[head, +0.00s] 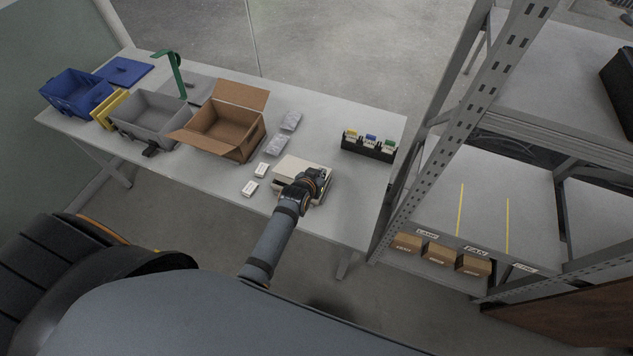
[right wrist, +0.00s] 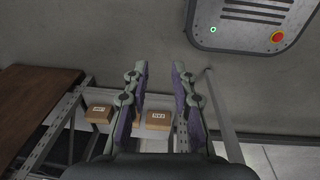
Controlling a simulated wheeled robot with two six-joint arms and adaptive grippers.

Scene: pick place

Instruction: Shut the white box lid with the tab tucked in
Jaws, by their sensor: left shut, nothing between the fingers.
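The white box (head: 291,165) sits near the front edge of the table, right of centre, in the head view. Its lid looks down or nearly down over the box. My left gripper (head: 316,177) is shut with nothing in it, at the front right part of the box, and covers part of the lid and front. The tab and the front seam are hidden or too small to make out. My right gripper (right wrist: 158,72) is open and empty in the right wrist view, away from the box, with its fingers apart.
Small white boxes (head: 262,169) lie left of the white box, and grey packets (head: 291,121) behind. An open cardboard box (head: 218,143), a grey crate (head: 150,121) and a blue bin (head: 73,92) stand further left. A black holder (head: 368,151) stands right. Metal shelving (head: 437,120) borders the table.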

